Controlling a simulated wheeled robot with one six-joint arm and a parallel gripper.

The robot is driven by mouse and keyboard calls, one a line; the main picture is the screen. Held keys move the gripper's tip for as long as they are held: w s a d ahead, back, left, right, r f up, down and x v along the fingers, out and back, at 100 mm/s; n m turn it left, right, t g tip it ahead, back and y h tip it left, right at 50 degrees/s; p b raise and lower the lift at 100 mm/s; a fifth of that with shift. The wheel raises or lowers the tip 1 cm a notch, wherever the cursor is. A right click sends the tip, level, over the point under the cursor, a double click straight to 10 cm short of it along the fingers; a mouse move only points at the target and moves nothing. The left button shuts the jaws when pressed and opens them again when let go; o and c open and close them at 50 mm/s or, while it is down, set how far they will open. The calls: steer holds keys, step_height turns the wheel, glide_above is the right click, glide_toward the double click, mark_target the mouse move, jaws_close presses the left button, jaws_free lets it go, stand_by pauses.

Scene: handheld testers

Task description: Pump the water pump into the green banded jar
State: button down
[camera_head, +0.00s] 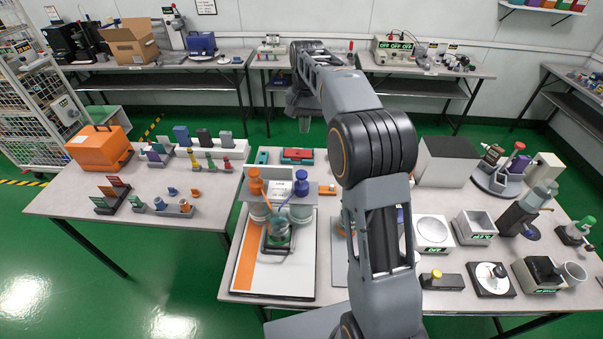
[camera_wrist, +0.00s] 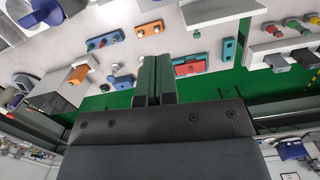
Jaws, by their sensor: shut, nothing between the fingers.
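Two pumps stand side by side on a white-and-orange board (camera_head: 243,262) in the head view. One has an orange top (camera_head: 255,182), the other a blue top (camera_head: 301,184). I cannot tell which one holds water. A clear jar with a green band (camera_head: 278,236) stands on the board in front of and between them. My gripper (camera_head: 301,112) is beyond the pumps, out past the table's far side, touching neither. In the wrist view its fingers (camera_wrist: 154,82) are together with nothing between them. No pump or jar is clearly recognizable in the wrist view.
A red-and-teal tray (camera_head: 298,156) lies behind the pumps; it also shows in the wrist view (camera_wrist: 190,66). My arm hides part of the table right of the board. A grey box (camera_head: 446,162) and several testers crowd the right side. An orange case (camera_head: 99,147) stands left.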

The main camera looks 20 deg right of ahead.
step_height(320, 180, up, 2)
steer(key=p, duration=0.7)
glide_above(302, 172)
step_height(302, 172, down, 6)
steer(key=shift+w+d+f, duration=0.1)
steer(key=shift+w+d, duration=0.05)
steer(key=shift+w+f, duration=0.1)
steer(key=shift+w, duration=0.15)
steer(key=shift+f, duration=0.15)
steer(key=f+b, duration=0.1)
steer(key=f, duration=0.1)
steer(key=f+b, duration=0.4)
steer(key=shift+s+f, duration=0.3)
steer(key=shift+f, duration=0.05)
